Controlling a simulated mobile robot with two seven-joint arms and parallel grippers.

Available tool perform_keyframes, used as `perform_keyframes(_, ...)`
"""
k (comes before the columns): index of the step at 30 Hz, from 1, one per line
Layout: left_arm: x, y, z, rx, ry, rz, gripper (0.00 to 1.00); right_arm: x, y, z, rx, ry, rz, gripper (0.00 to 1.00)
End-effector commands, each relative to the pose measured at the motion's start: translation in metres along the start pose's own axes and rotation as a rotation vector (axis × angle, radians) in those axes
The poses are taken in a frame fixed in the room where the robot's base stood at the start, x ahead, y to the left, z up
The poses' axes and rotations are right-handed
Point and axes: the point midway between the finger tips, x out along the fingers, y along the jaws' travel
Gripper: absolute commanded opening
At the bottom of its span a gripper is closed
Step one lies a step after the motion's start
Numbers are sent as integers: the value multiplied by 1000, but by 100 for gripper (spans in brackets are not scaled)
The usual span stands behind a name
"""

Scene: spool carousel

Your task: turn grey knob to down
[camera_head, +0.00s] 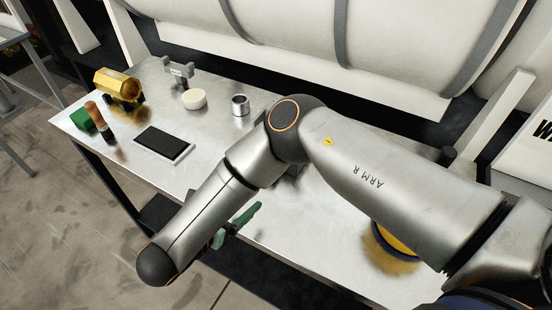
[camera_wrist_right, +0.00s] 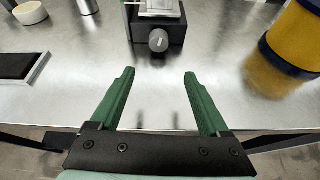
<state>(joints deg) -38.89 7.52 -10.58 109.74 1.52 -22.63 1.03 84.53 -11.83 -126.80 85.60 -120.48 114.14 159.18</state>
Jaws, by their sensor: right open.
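The grey knob (camera_wrist_right: 158,40) is a round dial on the front of a small black box (camera_wrist_right: 143,22) near the top centre of the right wrist view. Which way its pointer faces is too small to tell. In the head view my right arm hides the knob. My right gripper (camera_wrist_right: 160,73) has two green fingers, spread wide with nothing between them. The knob lies beyond the fingertips, roughly in line with the gap, and is not touched. In the head view one green finger (camera_head: 243,216) shows below my arm at the table's front edge. My left gripper is not in view.
On the metal table (camera_head: 300,215) stand a black-screened tablet (camera_head: 163,143), a white round piece (camera_head: 194,99), a metal cup (camera_head: 240,105), a gold cylinder (camera_head: 116,86) and a green block (camera_head: 82,120). A yellow drum with blue rims (camera_wrist_right: 295,38) stands right of the box.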

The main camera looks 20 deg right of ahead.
Motion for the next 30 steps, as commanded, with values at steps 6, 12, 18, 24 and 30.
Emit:
perform_keyframes(6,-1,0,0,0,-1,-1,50,8,2,9,27,-42,12,79)
perform_keyframes(12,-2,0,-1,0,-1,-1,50,36,1,10,28,-39,6,79)
perform_keyframes(18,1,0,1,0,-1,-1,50,71,1,9,26,-36,5,79)
perform_keyframes(24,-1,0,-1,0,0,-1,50,91,3,10,25,-30,10,79)
perform_keyframes(30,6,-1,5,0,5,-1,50,113,2,7,24,-38,8,79)
